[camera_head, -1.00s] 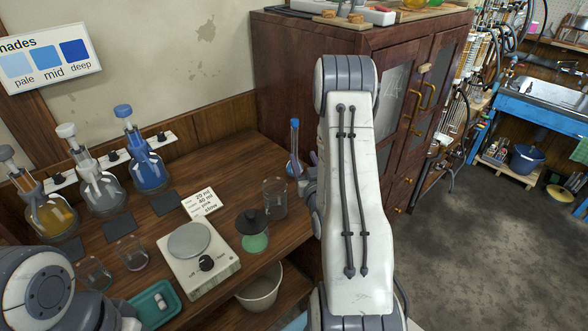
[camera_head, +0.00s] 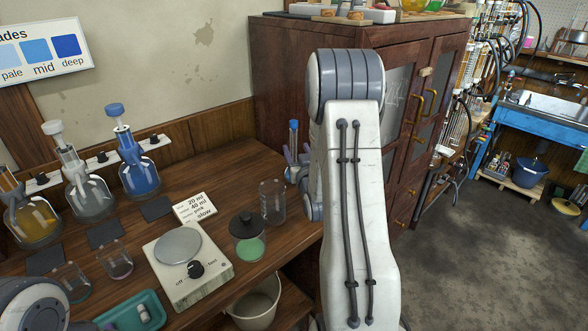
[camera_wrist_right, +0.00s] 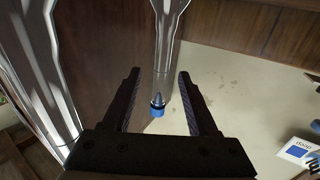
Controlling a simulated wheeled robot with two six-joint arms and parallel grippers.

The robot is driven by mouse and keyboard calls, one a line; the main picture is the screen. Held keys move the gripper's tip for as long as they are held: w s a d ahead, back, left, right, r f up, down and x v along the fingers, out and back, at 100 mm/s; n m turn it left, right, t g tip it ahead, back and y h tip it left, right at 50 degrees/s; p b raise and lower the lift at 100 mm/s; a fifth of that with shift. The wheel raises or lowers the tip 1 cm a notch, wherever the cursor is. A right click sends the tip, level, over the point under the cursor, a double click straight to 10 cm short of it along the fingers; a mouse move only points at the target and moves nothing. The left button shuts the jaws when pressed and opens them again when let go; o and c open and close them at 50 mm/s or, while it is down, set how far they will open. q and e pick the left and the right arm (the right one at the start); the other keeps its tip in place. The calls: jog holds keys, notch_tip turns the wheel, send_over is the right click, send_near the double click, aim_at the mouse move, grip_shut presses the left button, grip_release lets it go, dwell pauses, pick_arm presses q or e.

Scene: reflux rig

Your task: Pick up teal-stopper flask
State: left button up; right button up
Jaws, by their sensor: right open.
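A narrow glass vessel with a blue top (camera_head: 293,135) stands at the right end of the wooden bench, beside the cabinet. No stopper looks clearly teal to me. My right gripper (camera_head: 293,160) is beside this vessel, partly hidden by my own arm. In the right wrist view the open jaws (camera_wrist_right: 160,75) have clear glass with a blue end (camera_wrist_right: 157,110) between them, with gaps on both sides. My left gripper is out of view; only part of my left arm shows at the lower left.
A blue flask (camera_head: 140,177), a grey flask (camera_head: 90,195) and an amber flask (camera_head: 35,222) line the wall. The cabinet (camera_head: 280,80) is close behind.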

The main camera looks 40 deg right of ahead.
aim_at(294, 146)
jog(key=x, duration=0.3)
jog(key=shift+w+p, duration=0.3)
jog(key=shift+w, duration=0.05)
grip_shut()
dwell(1.1)
